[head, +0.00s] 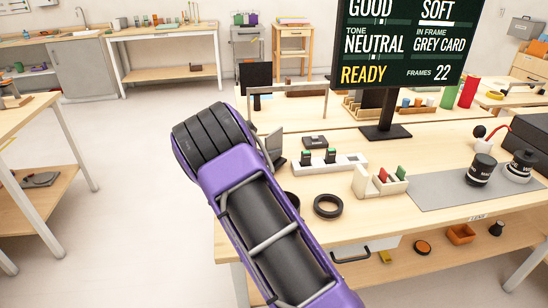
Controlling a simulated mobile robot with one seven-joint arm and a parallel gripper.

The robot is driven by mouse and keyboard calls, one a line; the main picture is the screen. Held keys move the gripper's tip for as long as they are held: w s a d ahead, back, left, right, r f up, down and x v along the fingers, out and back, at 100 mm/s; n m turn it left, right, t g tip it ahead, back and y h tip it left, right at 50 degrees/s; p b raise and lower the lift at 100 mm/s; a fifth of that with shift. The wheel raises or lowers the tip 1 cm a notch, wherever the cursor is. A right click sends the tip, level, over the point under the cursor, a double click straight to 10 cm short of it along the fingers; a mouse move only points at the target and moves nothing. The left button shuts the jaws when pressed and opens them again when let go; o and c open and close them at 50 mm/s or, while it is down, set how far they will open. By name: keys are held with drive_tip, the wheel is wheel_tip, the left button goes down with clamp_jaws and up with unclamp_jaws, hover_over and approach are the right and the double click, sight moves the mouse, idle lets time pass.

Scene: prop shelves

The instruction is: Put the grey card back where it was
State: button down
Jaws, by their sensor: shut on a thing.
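My purple and black arm (262,225) reaches up from the bottom over the left end of the bench. Its far end hides my gripper, so the jaws and anything in them are out of sight. A grey flat piece (273,146) shows just right of the arm, above the bench top. It may be the grey card, but I cannot tell, nor whether it is held or standing. The dark screen (408,40) reads "IN FRAME GREY CARD", "READY" and "FRAMES 22".
On the bench (372,224) stand a white charger strip (335,164), a black ring (328,206), a cream rack with coloured cards (380,182) and black lenses (481,170) on a grey mat (440,191). A metal rail (290,91) stands behind.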

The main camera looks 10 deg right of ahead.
drive_tip(key=shift+f, duration=0.7)
drive_tip(key=shift+f, duration=0.15)
drive_tip(key=c, duration=1)
unclamp_jaws()
drive_tip(key=shift+o, duration=0.2)
drive_tip(key=shift+r, duration=0.25)
drive_tip(key=p+v, duration=0.1)
drive_tip(key=v, duration=1.1)
drive_tip(key=shift+s+f, duration=0.1)
drive_tip(key=shift+f, duration=0.05)
